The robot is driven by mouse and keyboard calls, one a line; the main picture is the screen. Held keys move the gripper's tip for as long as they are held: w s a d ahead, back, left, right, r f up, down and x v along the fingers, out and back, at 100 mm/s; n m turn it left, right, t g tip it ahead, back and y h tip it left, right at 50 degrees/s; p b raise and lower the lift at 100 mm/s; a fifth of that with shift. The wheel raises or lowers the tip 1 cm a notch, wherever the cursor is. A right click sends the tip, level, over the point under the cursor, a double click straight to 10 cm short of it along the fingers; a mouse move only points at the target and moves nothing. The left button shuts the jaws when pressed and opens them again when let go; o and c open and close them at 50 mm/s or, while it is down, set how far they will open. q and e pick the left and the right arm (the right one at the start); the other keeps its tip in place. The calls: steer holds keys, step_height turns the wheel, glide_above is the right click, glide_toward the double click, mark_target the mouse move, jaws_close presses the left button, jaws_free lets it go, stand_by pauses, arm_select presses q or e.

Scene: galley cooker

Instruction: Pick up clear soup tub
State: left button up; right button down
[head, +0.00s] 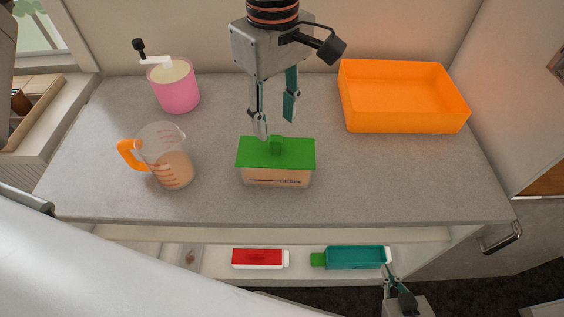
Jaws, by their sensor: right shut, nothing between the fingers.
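My right gripper (391,270) is low at the front, beside the open drawer, shut and empty.
A measuring jug (172,165) with an orange handle stands left of the tub. A pink pot (175,92) is at back left, an orange bin (405,105) at back right. The open drawer below holds a red box (258,258) and a teal box (355,257).

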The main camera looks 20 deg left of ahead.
mark_target(276, 138)
arm_select(q)
step_height(276, 138, down, 7)
steer(key=shift+r, duration=0.2)
jaws_close()
